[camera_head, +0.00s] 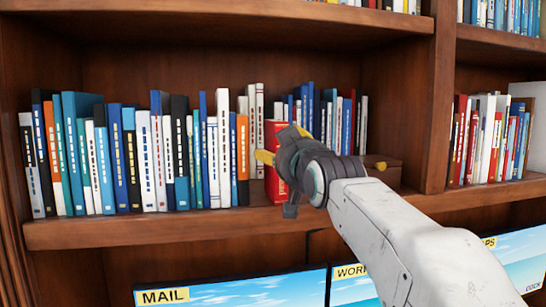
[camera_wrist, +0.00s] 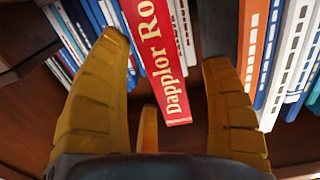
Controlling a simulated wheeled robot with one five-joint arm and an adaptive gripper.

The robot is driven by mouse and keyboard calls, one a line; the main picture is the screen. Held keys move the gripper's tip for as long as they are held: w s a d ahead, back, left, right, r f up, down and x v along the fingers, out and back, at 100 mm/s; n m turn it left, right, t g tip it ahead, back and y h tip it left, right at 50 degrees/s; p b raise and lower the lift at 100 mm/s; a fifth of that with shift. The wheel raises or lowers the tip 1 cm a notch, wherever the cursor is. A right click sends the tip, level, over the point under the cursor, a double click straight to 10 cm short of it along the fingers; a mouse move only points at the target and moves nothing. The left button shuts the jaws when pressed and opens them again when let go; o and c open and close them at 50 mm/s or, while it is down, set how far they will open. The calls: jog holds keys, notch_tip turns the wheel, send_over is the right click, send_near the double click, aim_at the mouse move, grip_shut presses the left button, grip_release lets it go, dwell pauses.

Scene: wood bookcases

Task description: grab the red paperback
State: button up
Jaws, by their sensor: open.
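The red paperback (camera_head: 271,182) stands upright on the middle shelf in the head view, at the right end of a long row of books. My gripper (camera_head: 268,157) is in front of it and hides part of it. My gripper (camera_wrist: 160,75) is open there, with yellow fingers on both sides of the spine. The spine lies between them, with gaps to both fingers. I cannot tell how deep the fingers reach.
A row of blue, white and orange books (camera_head: 150,150) stands left of the paperback. More books (camera_head: 320,110) stand behind on the right, near a brown wooden block (camera_head: 385,170). A wooden divider (camera_head: 438,100) is further right. Monitors (camera_head: 230,290) are below the shelf.

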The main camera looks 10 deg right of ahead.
jog(key=shift+w+r+p, duration=0.15)
jog(key=shift+w+p, duration=1.4)
jog(key=shift+w, duration=1.2)
jog(key=shift+r, duration=0.1)
jog(key=c, duration=1.4)
